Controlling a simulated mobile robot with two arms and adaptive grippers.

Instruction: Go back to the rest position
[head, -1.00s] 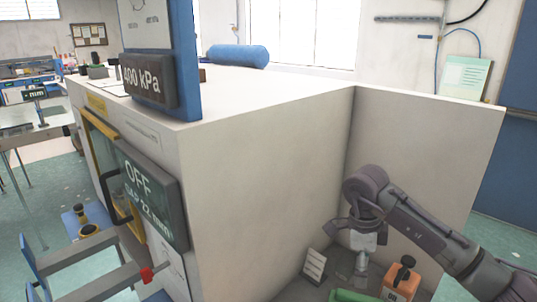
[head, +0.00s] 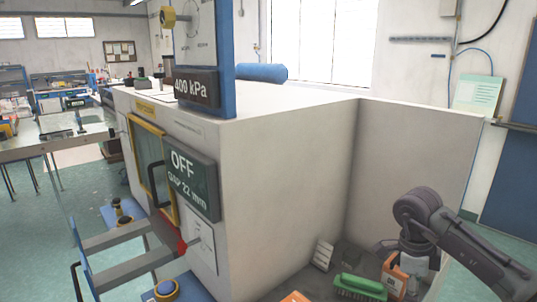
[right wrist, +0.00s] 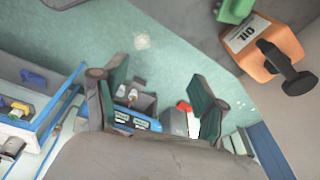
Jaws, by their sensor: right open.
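My right arm comes in from the right in the head view. Its gripper (head: 413,262) points down near the shelf beside the big white machine, partly hiding an orange can (head: 395,277). In the right wrist view the two green-padded fingers (right wrist: 158,75) stand wide apart with nothing held between them. My left gripper is not in view.
The white machine (head: 275,150) has a sign reading OFF, GAP 22 mm (head: 192,180). A green brush (head: 358,287) and a small white block (head: 323,255) lie near my right gripper. An orange oil can (right wrist: 268,48) is in the wrist view's upper right. A side panel (head: 425,150) stands behind the arm.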

